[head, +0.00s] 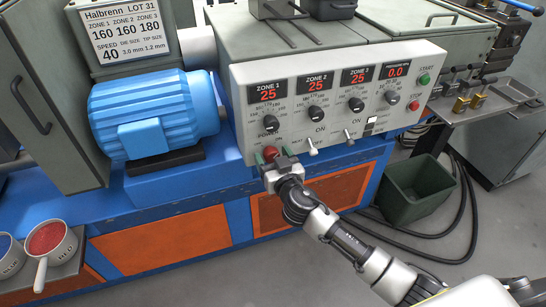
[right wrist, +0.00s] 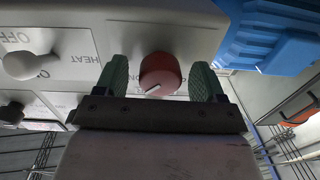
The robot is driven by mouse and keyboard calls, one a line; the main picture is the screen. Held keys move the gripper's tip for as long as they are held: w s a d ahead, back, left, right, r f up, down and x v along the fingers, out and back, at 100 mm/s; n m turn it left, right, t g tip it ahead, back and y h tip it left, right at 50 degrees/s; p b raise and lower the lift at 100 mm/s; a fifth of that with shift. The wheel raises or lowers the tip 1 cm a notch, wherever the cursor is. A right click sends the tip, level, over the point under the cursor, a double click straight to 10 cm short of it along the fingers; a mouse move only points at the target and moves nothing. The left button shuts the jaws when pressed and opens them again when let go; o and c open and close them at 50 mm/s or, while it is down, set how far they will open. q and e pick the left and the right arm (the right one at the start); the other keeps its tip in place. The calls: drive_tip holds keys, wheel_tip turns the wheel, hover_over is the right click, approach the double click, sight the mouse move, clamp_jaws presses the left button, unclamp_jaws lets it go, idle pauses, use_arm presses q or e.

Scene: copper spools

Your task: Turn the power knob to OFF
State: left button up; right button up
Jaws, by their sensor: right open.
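The red power knob (head: 270,152) sits at the lower left of the grey control panel (head: 330,140), below the POWER label. In the right wrist view the knob (right wrist: 160,72) has a white pointer line on its face; which label it points to cannot be read. My right gripper (head: 272,156) is open, with its green fingers on either side of the knob. In the right wrist view a gap shows between the knob and each finger, so it is not gripped. My left gripper is not in view.
White toggle switches (head: 312,146) and black zone dials (head: 316,113) are to the right on the panel. A blue motor (head: 150,110) stands to the left. A green bin (head: 412,188) is on the floor at right. Pans (head: 48,240) stand at lower left.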

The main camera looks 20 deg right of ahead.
drive_tip(key=c, duration=0.9)
drive_tip(key=shift+c, duration=0.2)
